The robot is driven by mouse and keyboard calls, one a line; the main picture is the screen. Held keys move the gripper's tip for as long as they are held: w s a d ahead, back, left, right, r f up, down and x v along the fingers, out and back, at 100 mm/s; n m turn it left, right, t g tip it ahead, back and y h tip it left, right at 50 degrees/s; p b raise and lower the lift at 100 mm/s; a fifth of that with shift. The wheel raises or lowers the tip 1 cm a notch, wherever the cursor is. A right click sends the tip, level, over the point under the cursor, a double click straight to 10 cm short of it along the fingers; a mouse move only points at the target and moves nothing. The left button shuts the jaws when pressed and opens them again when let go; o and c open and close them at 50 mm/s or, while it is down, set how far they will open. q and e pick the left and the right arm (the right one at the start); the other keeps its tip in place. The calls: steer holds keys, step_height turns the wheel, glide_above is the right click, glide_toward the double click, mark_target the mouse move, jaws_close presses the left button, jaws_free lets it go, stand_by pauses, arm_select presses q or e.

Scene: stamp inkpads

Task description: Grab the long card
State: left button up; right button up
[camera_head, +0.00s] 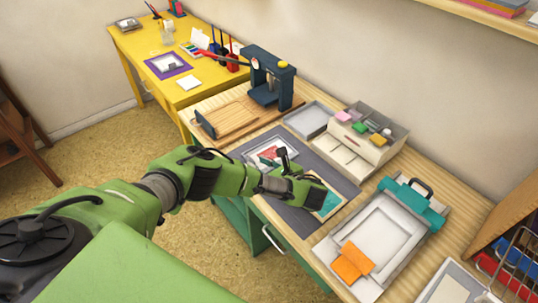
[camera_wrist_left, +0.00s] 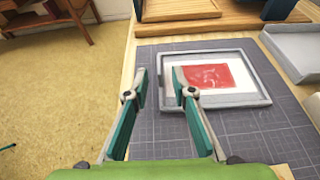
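A red card on white (camera_head: 270,153) lies in a grey-rimmed tray on the dark mat; the red card also shows in the left wrist view (camera_wrist_left: 208,77). A teal card with a tan border (camera_head: 329,204) lies on the mat, partly hidden by my gripper in the head view. Which card is the long one, I cannot tell. My left gripper (camera_head: 297,168) is over the mat between these two cards. In the left wrist view its two fingers (camera_wrist_left: 160,74) stand apart with nothing between them, the right one overlapping the tray's left rim. My right gripper is not in view.
Orange cards (camera_head: 352,262) lie on a grey press with a teal clamp (camera_head: 411,204) at the right. A white drawer box (camera_head: 365,140) and an empty grey tray (camera_head: 309,120) stand behind the mat (camera_wrist_left: 160,147). A dark blue stamp press (camera_head: 270,78) stands at the back.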

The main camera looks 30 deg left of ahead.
mark_target(251, 160)
arm_select(q)
steer(key=shift+w+a+f, duration=0.2)
steer(key=shift+a, duration=0.4)
steer(key=x, duration=0.3)
steer(key=shift+w+a+f, duration=0.1)
steer(key=shift+a+f, duration=0.2)
steer(key=shift+a, duration=0.1)
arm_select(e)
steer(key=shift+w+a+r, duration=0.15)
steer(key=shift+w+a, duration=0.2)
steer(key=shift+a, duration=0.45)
arm_select(q)
jaws_close()
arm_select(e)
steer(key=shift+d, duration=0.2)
